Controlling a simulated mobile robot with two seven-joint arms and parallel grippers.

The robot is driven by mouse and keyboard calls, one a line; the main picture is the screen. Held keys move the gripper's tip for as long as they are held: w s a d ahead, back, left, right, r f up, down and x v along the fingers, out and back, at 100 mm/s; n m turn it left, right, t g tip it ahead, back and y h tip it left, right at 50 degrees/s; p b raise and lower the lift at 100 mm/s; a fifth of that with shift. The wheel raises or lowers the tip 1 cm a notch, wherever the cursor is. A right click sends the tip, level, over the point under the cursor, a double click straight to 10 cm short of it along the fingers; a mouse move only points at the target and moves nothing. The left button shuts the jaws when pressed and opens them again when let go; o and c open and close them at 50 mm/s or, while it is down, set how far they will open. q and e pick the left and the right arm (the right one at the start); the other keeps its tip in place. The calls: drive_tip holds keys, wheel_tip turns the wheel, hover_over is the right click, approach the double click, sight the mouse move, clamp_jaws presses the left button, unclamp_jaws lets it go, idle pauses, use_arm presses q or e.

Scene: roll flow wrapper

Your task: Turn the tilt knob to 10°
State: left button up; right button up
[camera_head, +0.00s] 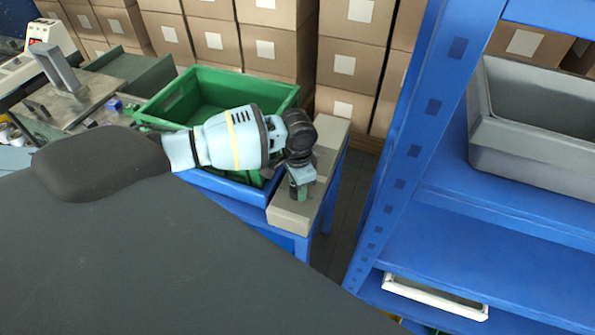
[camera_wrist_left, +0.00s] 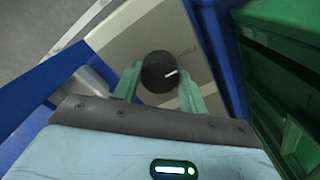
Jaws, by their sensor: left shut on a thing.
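The tilt knob (camera_wrist_left: 153,74) is a round black knob with a short white pointer line, seen in the left wrist view. The line points right and slightly up in that picture. The knob stands on a beige-grey panel (camera_wrist_left: 125,45), with small dark print beside it that I cannot read. My left gripper (camera_wrist_left: 160,86) has its two green fingers on either side of the knob, shut on it. In the head view my left gripper (camera_head: 301,189) points down onto the grey panel box (camera_head: 289,217), and the knob is hidden there. My right gripper is not in view.
A green crate (camera_head: 180,104) stands behind my left arm. A blue shelf rack (camera_head: 415,130) with a grey bin (camera_head: 530,150) rises at the right. Stacked cardboard boxes (camera_head: 275,45) fill the back. A machine with a grey bed (camera_head: 80,100) is at far left.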

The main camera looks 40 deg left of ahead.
use_arm(q)
drive_tip(key=shift+c, duration=0.4)
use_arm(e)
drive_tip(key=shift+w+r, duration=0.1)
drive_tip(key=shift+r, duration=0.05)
use_arm(q)
drive_tip(key=shift+r+m, duration=0.1)
drive_tip(key=shift+m, duration=0.5)
drive_tip(key=shift+m+p, duration=0.55)
drive_tip(key=shift+m, duration=0.65)
drive_tip(key=m, duration=0.3)
drive_tip(key=shift+m, duration=0.3)
drive_tip(key=m, duration=0.5)
drive_tip(key=shift+p, duration=0.3)
drive_tip(key=m, duration=0.5)
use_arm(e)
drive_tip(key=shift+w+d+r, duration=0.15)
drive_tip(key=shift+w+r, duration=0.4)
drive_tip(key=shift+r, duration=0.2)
use_arm(q)
drive_tip(key=shift+m, duration=0.4)
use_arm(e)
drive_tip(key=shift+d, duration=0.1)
